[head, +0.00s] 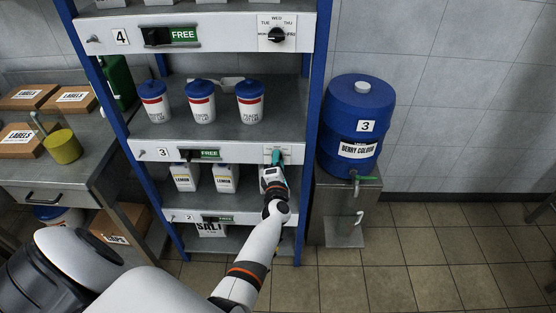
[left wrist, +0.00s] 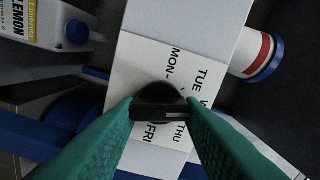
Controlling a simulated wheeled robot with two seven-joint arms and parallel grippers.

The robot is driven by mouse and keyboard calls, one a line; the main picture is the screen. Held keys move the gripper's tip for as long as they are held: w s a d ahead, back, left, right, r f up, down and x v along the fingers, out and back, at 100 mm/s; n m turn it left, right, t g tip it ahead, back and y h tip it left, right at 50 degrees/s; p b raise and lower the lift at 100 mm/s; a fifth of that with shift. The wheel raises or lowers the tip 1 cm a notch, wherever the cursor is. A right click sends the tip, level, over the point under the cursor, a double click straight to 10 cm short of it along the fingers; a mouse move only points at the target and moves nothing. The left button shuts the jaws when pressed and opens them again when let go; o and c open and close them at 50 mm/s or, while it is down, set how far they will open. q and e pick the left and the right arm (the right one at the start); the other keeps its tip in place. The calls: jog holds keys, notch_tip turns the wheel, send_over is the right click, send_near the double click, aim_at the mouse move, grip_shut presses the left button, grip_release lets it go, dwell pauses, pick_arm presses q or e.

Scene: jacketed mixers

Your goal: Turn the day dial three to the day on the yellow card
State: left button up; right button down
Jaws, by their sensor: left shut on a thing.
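Day dial three is at the right end of the shelf front marked 3 (head: 225,151); in the head view my left gripper (head: 274,163) mostly hides it. In the left wrist view the dial's black knob (left wrist: 158,89) sits between the teal fingers of my left gripper (left wrist: 160,108), which is shut on it. A light mark shows near the right end of the knob's bar. MON, TUE, THU and FRI are readable on the white plate (left wrist: 137,62) around it; another label is partly hidden. I cannot make out a yellow card. My right gripper is not in view.
Dial four (head: 277,35) is on the shelf front above. A blue barrel (head: 357,118) with a tap stands to the right.

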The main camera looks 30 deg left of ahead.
pick_arm(q)
jog(key=shift+m+p, duration=0.4)
jog(key=shift+m, duration=1.1)
jog(key=o, duration=1)
jog(key=shift+w, duration=0.1)
jog(key=shift+f, duration=0.1)
